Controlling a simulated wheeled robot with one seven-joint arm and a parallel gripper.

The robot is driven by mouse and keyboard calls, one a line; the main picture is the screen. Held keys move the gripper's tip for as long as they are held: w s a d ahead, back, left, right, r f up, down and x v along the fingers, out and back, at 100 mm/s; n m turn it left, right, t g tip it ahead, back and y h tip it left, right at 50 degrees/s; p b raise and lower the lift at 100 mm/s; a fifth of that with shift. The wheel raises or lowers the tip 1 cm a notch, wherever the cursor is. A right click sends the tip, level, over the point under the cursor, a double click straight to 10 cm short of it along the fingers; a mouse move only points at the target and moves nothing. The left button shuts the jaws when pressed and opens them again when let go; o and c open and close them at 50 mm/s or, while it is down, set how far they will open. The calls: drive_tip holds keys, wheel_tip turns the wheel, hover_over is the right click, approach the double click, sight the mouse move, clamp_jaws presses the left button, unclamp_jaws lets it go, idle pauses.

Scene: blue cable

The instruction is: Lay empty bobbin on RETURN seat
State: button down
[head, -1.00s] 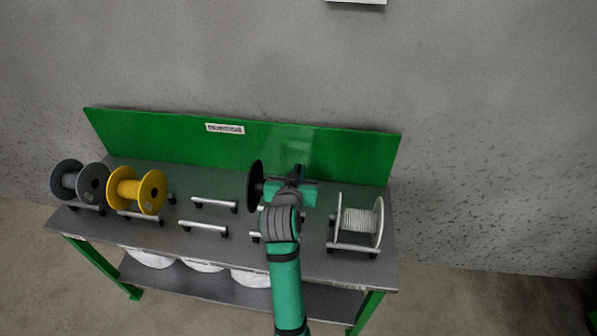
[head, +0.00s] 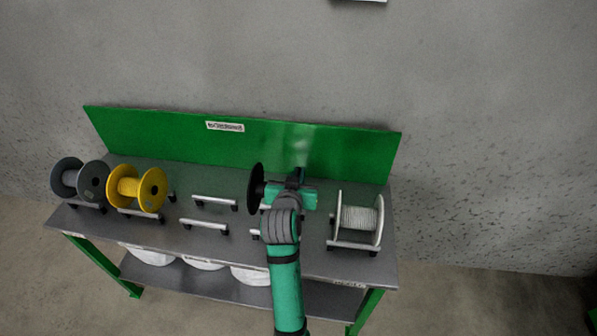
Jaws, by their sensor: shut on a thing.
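My gripper (head: 290,190) is over the right-of-middle part of the bench and is shut on a black-flanged bobbin (head: 256,188). One dark flange shows to the left of the gripper; the rest of the bobbin is hidden behind my gripper and wrist. Below it are the rails of a seat (head: 255,235), mostly covered by my arm. I cannot tell whether the bobbin touches these rails. A label (head: 348,283) on the bench's front edge at the right is too small to read, so I cannot tell which seat is RETURN.
The grey bench (head: 160,232) has a green back panel (head: 180,130). A grey spool (head: 78,182) and a yellow spool (head: 137,188) sit on seats at the left. A white spool (head: 358,220) sits at the right. A seat with two bare rails (head: 204,224) is free left of my gripper.

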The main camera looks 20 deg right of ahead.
drive_tip(key=shift+f, duration=3.95)
drive_tip(key=c, duration=1.9)
unclamp_jaws()
drive_tip(key=shift+o, duration=0.2)
drive_tip(key=shift+f, duration=0.1)
drive_tip(key=shift+s, duration=0.1)
drive_tip(key=v, duration=1)
drive_tip(key=shift+s+a, duration=0.25)
drive_tip(key=shift+r, duration=0.25)
